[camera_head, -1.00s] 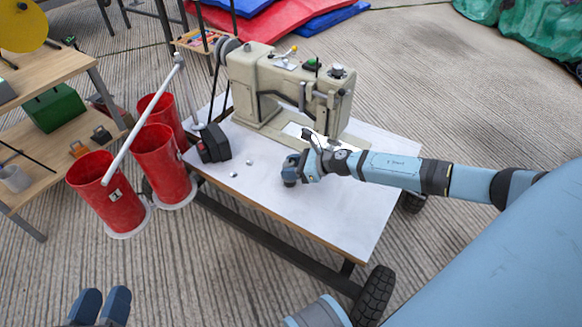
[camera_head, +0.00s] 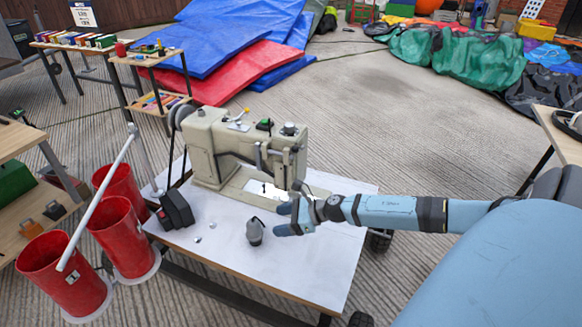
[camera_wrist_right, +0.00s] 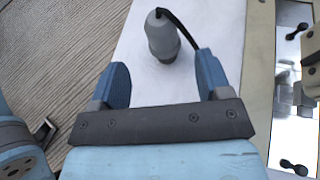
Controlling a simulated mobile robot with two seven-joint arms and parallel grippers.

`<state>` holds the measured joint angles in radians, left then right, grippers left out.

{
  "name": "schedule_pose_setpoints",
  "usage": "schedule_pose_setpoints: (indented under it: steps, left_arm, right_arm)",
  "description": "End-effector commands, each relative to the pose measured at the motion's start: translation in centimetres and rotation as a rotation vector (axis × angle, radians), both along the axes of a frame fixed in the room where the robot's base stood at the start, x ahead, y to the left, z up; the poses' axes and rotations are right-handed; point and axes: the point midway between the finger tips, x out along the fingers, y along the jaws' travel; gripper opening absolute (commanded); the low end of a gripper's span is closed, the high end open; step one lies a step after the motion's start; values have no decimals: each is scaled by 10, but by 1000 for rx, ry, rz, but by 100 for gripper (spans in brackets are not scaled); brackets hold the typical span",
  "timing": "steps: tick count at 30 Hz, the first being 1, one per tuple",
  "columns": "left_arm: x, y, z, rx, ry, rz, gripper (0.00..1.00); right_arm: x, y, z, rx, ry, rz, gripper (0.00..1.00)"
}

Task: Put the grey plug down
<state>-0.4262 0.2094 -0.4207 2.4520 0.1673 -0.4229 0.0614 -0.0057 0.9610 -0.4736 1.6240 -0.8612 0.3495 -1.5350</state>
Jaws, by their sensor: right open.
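The grey plug (camera_head: 254,232) stands upright on the white top of the wheeled table, in front of the sewing machine. In the right wrist view the plug (camera_wrist_right: 161,38) lies beyond the fingertips, roughly between their lines, with a dark cord running from it. My right gripper (camera_head: 283,218) is open and empty just to the right of the plug, apart from it. Its two blue fingers (camera_wrist_right: 160,75) are spread wide in the wrist view. My left gripper does not show now.
The beige sewing machine (camera_head: 240,150) stands behind the plug on the white tabletop (camera_head: 300,270). A black pedal box (camera_head: 176,209) and small light bits lie to the left. Red buckets (camera_head: 122,237) stand beyond the table's left edge. The front tabletop is mostly clear.

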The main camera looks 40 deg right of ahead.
Motion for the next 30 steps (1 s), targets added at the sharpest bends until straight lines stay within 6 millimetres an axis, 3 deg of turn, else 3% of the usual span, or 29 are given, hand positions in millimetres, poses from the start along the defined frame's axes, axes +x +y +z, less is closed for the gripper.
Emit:
schedule_pose_setpoints:
  steps: [10, 27, 30]
  left_arm:
    - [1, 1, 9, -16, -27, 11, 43]
    - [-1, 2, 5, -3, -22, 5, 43]
    - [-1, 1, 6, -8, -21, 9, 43]
  right_arm:
    - [-21, -18, 12, -1, -1, 0, 71]
    - [-21, -18, 12, -1, -1, 0, 71]
    - [-23, -10, 12, 36, 12, -10, 71]
